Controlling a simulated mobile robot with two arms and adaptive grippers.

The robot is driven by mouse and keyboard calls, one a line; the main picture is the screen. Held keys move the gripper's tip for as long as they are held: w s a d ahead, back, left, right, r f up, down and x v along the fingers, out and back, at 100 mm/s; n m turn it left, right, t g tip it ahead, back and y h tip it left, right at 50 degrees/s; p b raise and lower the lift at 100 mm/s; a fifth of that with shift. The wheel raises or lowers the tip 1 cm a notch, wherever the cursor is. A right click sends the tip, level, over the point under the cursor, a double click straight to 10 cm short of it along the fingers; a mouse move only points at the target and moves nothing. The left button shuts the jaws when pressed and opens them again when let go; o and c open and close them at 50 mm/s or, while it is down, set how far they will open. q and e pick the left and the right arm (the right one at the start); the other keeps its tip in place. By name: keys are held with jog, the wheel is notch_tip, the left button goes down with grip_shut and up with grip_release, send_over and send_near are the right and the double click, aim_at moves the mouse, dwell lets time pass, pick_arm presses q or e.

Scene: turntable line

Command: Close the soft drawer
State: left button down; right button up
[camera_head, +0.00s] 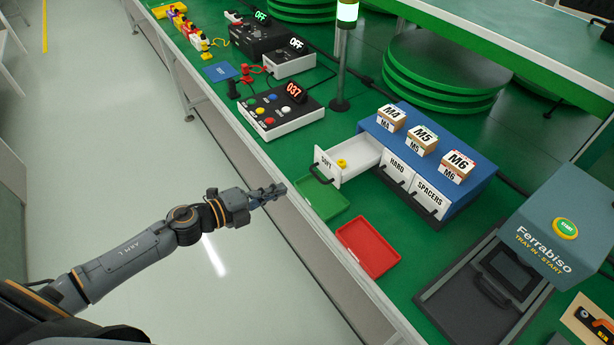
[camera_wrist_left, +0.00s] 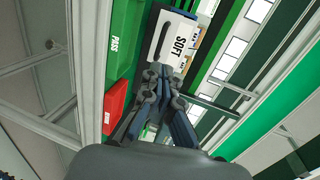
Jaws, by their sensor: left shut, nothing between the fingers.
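In the left wrist view the gripper fingers (camera_wrist_left: 160,82) point towards the drawer front. My right gripper is not in view.
The HARD (camera_head: 396,170) and SPACERS (camera_head: 430,197) drawers look shut. Boxes M4, M5 and M6 (camera_head: 459,167) stand on the cabinet. A green tray (camera_head: 322,197) lies below the soft drawer, with a red tray (camera_head: 368,247) beside it. A grey Ferrabiso machine (camera_head: 545,235) stands at right.

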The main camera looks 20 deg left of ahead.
aim_at(351, 161)
pick_arm(q)
jog(key=p+x, duration=0.1)
jog(key=x, duration=0.7)
jog(key=shift+w+d, duration=0.2)
jog(key=shift+w, duration=0.2)
jog(key=shift+w+d, duration=0.2)
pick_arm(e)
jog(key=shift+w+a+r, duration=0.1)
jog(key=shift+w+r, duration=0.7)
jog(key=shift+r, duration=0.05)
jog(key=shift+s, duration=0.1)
pick_arm(q)
jog(key=shift+w, duration=0.1)
